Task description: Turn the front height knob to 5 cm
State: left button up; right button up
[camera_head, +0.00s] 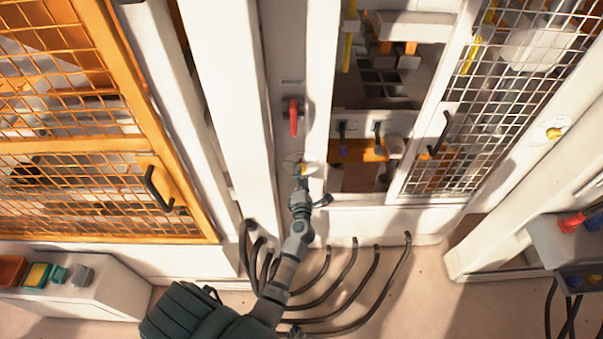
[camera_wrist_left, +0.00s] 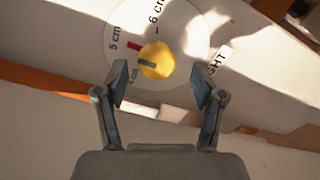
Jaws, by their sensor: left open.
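The front height knob (camera_wrist_left: 158,59) is yellow with a grey bar that points left in the left wrist view. It sits on a round white dial (camera_wrist_left: 186,30) marked "5 cm" and "6 cm", with a red mark beside the knob on the 5 cm side. In the head view the knob (camera_head: 303,169) is small on the white post, partly hidden by my gripper. My left gripper (camera_wrist_left: 160,83) is open, its fingers apart just in front of the knob, one to each side. It also shows at the dial in the head view (camera_head: 308,185). My right gripper is not in view.
A red lever (camera_head: 293,116) is on the post above the knob. An orange mesh door (camera_head: 148,100) stands at left and a white-framed mesh door (camera_head: 455,115) at right. Black cables (camera_head: 345,285) curve over the floor. A button box (camera_head: 90,290) is at lower left.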

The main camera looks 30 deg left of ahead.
pick_arm(q)
jog(key=v, duration=0.9)
jog(key=shift+s+d, duration=0.2)
jog(key=shift+s, duration=0.1)
jog(key=shift+f, duration=0.1)
jog(key=s+d+f+m+h, duration=0.1)
jog(key=d+f+m+h, duration=0.4)
jog(key=f, duration=0.5)
jog(key=s+d+f+m+h, duration=0.15)
jog(key=d+f+m, duration=0.25)
jog(key=f+m, duration=0.5)
jog(key=s+d+f+m+g+h+b, duration=0.1)
jog(key=s+d+f+m+g+h, duration=0.15)
jog(key=s+f, duration=0.45)
jog(key=s+d+f+m+g+h, duration=0.15)
jog(key=s+f+m, duration=0.25)
jog(key=f, duration=0.7)
jog(key=s+a+f+m+g, duration=0.2)
jog(key=s+f, duration=0.3)
jog(key=s, duration=0.5)
jog(key=s+a+f+m+g, duration=0.3)
jog(key=s+f+m+g, duration=0.1)
jog(key=s, duration=0.7)
jog(key=s+a+f+m+g+b, duration=0.1)
jog(key=s+a+f+m+g, duration=0.2)
jog(key=s+f, duration=0.5)
jog(key=s+m+g+y, duration=0.1)
jog(key=s, duration=0.1)
jog(key=shift+s+f, duration=0.15)
jog(key=shift+s, duration=0.2)
